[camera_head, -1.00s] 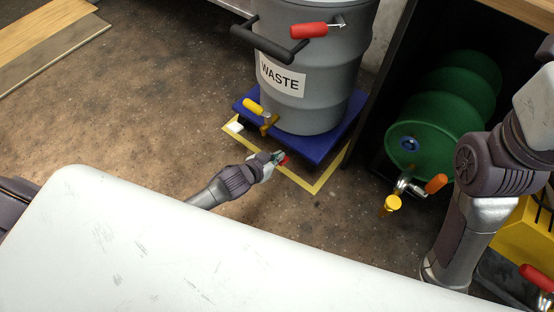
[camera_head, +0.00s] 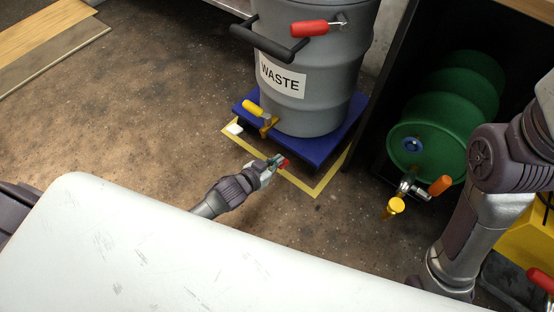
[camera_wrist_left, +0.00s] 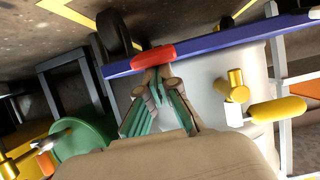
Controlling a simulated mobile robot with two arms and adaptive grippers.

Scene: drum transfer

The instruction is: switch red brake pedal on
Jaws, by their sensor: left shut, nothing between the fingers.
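The red brake pedal (camera_head: 285,163) sticks out from the near edge of the blue dolly (camera_head: 318,150) under the grey WASTE drum (camera_head: 315,75). My left gripper (camera_head: 277,160) is right at the pedal, its fingertips shut with nothing between them. In the left wrist view the red pedal (camera_wrist_left: 153,55) lies just past the closed fingertips (camera_wrist_left: 157,77), against the blue dolly edge (camera_wrist_left: 225,41). The fingers overlap part of the pedal, and I cannot tell whether they touch it. My right arm shows at the right, but its gripper is out of sight.
A yellow-handled tap (camera_head: 254,108) sits low on the drum. Yellow floor tape (camera_head: 300,184) borders the dolly. A green drum (camera_head: 430,135) with an orange-handled tap (camera_head: 440,185) lies in a dark rack at the right.

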